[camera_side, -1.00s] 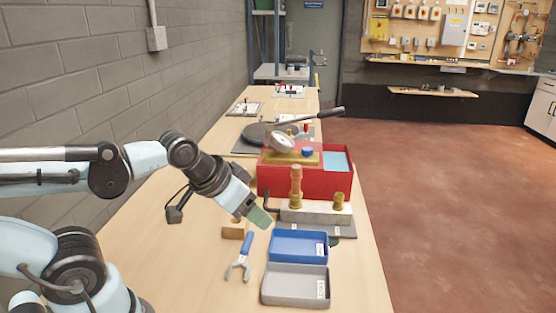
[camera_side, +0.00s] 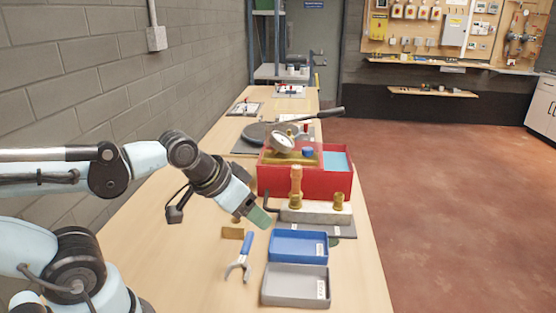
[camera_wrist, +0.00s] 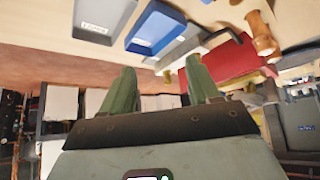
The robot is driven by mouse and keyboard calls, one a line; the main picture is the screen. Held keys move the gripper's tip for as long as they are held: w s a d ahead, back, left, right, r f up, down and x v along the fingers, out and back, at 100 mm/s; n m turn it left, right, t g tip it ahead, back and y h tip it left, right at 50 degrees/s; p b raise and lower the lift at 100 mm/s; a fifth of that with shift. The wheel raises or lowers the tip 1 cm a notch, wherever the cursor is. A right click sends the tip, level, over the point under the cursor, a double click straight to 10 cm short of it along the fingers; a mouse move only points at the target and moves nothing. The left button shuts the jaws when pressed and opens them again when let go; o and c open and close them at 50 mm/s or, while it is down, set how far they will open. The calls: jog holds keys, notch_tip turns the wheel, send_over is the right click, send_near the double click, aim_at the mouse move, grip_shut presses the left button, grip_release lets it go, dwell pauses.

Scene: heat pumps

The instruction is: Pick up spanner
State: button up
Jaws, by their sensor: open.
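The spanner (camera_side: 241,257) lies on the bench in the side view, with a blue handle and a grey open jaw pointing toward the camera. It is left of the blue tray (camera_side: 298,246) and the grey tray (camera_side: 296,286). My gripper (camera_side: 262,219) is above the bench, just behind the spanner's handle and apart from it. In the wrist view my gripper's two green fingers (camera_wrist: 160,88) are spread apart with nothing between them. The spanner is not visible in the wrist view.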

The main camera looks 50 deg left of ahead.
jog(key=shift+c, duration=1)
jog(key=n+g, duration=0.7)
jog(key=n, duration=0.1)
send_over(244, 250)
jog(key=f, duration=0.2)
jog(key=shift+f, duration=5.85)
grip_shut()
